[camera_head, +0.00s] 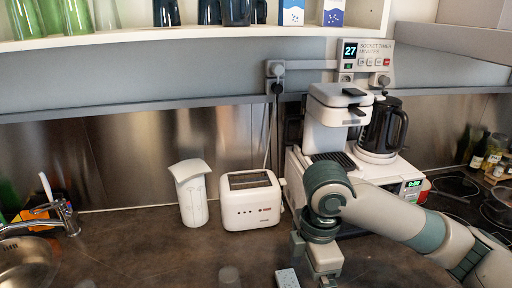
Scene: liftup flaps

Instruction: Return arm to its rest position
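My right arm (395,215) comes in from the right edge and bends down over the counter in front of the coffee machine. Its gripper (307,280) hangs at the bottom edge of the view, partly cut off. A light dotted pad on its left and a grey finger part on its right stand apart, so it looks open. I see nothing held between them. My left arm and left gripper are not in view.
A coffee machine (325,125) with a dark jug (385,128) stands behind my arm. A white toaster (251,203) and white container (192,197) stand left of it. A sink tap (62,212) is far left. An open shelf (200,34) runs above. The left-middle counter is clear.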

